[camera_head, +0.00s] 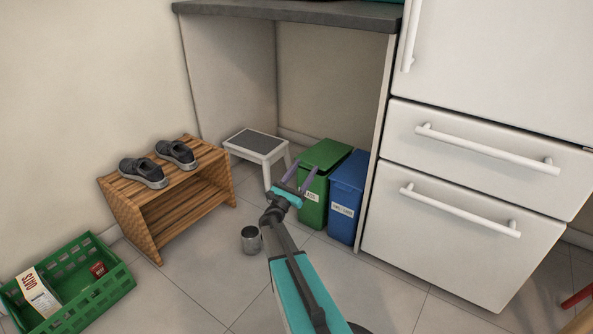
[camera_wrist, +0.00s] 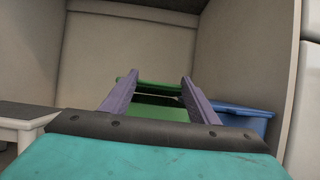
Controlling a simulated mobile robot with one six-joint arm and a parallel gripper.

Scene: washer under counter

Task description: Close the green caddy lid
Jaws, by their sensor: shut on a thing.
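The green caddy (camera_head: 314,203) stands on the floor under the counter, with a white label on its front. Its green lid (camera_head: 327,153) covers the top. In the wrist view the lid (camera_wrist: 160,86) shows between and beyond my fingertips, with a dark gap below it, so it looks slightly ajar. My gripper (camera_head: 298,173) is at the caddy's upper front. Its two purple fingers stand apart, and the wrist view shows them (camera_wrist: 158,82) on either side of the green lid, shut on it. The exact contact is hard to see.
A blue caddy (camera_head: 345,200) stands close on the right, beside white drawers (camera_head: 460,210). A white step stool (camera_head: 258,147) is on the left. The front floor is partly clear.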

